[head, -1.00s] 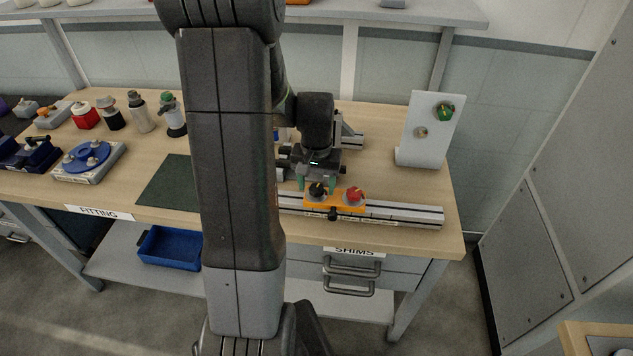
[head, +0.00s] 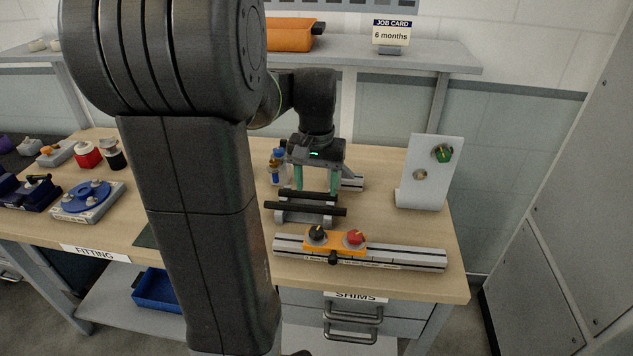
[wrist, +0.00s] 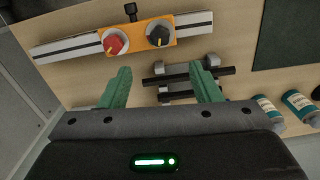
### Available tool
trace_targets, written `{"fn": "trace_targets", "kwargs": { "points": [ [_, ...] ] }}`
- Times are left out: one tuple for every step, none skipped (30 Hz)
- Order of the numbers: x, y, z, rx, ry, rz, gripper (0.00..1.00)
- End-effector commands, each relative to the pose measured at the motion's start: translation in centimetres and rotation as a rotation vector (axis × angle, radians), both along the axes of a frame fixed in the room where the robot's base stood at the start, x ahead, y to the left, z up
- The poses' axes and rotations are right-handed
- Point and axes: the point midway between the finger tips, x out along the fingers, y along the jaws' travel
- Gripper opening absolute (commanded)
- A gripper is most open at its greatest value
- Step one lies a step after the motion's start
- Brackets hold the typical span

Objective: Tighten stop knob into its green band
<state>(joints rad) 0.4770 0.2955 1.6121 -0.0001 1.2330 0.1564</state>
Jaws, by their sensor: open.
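An orange carriage (head: 335,246) sits on a silver rail (head: 405,259) at the bench's front. It carries a black knob (head: 317,233) and a red knob (head: 354,238), with a small black knob (head: 333,257) on its front side. I cannot tell which is the stop knob, and no green band is readable. My gripper (head: 316,190) is open and empty, fingers down, raised behind the carriage. In the wrist view its green fingers (wrist: 160,75) are apart from the knobs.
A grey stand with black bars (head: 307,209) lies between my gripper and the rail. A white upright panel (head: 424,180) with a green knob (head: 442,153) stands right. A job card (head: 391,33) reads "6 months".

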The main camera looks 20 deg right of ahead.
Motion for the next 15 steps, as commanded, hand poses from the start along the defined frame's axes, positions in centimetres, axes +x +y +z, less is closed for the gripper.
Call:
{"fn": "trace_targets", "kwargs": {
  "points": [
    [0.0,0.0,0.08,0.0,0.0,0.0,0.57],
    [0.0,0.0,0.09,0.0,0.0,0.0,0.57],
    [0.0,0.0,0.09,0.0,0.0,0.0,0.57],
    [0.0,0.0,0.08,0.0,0.0,0.0,0.57],
    [0.0,0.0,0.08,0.0,0.0,0.0,0.57],
    [0.0,0.0,0.07,0.0,0.0,0.0,0.57],
    [0.0,0.0,0.07,0.0,0.0,0.0,0.57],
    [0.0,0.0,0.06,0.0,0.0,0.0,0.57],
    [0.0,0.0,0.04,0.0,0.0,0.005,0.57],
    [0.01,-0.01,0.02,0.0,0.0,0.014,0.57],
    [0.01,0.0,0.0,0.0,0.0,0.029,0.57],
    [0.03,-0.01,-0.04,0.0,0.0,0.06,0.57],
    [0.04,-0.02,-0.07,0.0,0.0,0.092,0.57],
    [0.06,-0.02,-0.1,0.0,0.0,0.131,0.57],
    [0.07,-0.02,-0.15,-0.001,-0.001,0.192,0.57]
  ]
}}
